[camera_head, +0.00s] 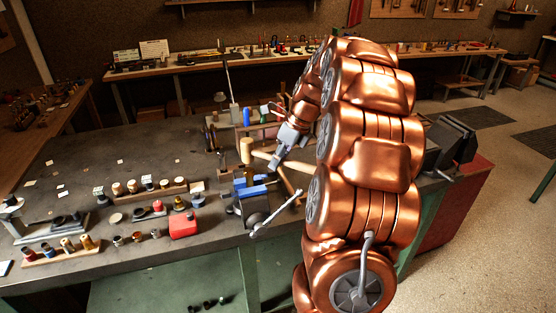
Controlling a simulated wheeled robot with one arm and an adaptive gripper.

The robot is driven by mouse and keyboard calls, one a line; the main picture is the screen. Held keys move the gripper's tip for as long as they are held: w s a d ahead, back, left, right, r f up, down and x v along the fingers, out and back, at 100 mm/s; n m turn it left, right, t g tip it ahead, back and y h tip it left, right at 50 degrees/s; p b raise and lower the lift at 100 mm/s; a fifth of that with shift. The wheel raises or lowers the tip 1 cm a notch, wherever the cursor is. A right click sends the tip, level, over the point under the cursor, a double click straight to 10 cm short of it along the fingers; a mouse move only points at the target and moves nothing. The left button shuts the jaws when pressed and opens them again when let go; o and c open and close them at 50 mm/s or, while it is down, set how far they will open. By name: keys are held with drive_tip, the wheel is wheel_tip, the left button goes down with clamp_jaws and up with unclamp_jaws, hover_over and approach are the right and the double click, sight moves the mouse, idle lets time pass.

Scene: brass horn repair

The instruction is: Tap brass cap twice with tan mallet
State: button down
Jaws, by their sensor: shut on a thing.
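The tan mallet has a pale upright cylindrical head (247,150) and a light wooden handle (262,156). My gripper (278,160) is shut on the handle, to the right of the head. The mallet is above the bench near a vise with blue jaws (252,188). A small dark yellow piece shows at the vise just below the mallet head. I cannot tell whether it is the brass cap, or how wide the gap below the head is. My copper arm hides the right part of the bench.
The dark workbench (95,170) holds wooden racks of small parts (150,190) and a red box (183,225) on the left. A slim upright rod (229,80) stands behind the mallet. A grey vise handle (277,215) sticks out in front. The bench's back left is mostly clear.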

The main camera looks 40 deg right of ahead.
idle(0.4)
wheel_tip(320, 180, down, 4)
drive_tip(key=shift+r+b, duration=0.1)
drive_tip(key=shift+b, duration=0.25)
drive_tip(key=shift+r+p, duration=0.4)
drive_tip(key=shift+r, duration=1.1)
